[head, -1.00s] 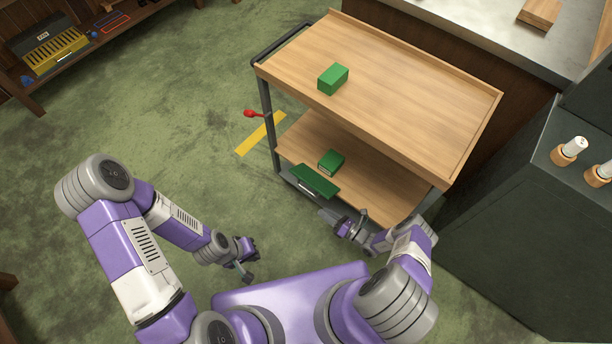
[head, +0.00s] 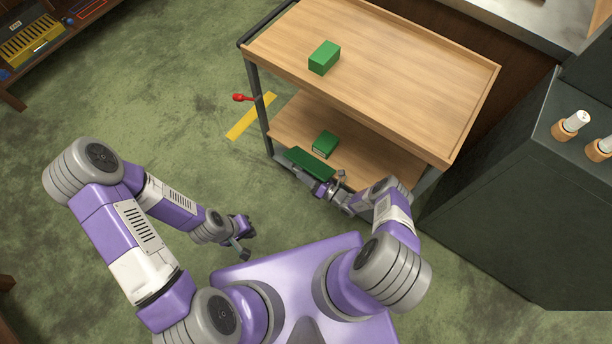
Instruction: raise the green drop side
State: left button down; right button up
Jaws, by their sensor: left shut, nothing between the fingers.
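The green drop side (head: 309,163) is a flat green panel along the front edge of the cart's lower shelf (head: 372,167). It hangs outward, tilted away from the shelf. My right gripper (head: 332,186) is at the panel's right end, low and close to it. I cannot tell whether it touches the panel, and its fingers are too small to read. My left gripper (head: 242,243) is shut and empty, over the floor in front of the cart and apart from it.
A green box (head: 324,58) stands on the cart's top shelf (head: 400,70), and another green box (head: 326,144) on the lower shelf behind the panel. A dark cabinet (head: 520,210) stands right.

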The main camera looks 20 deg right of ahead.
grip_shut()
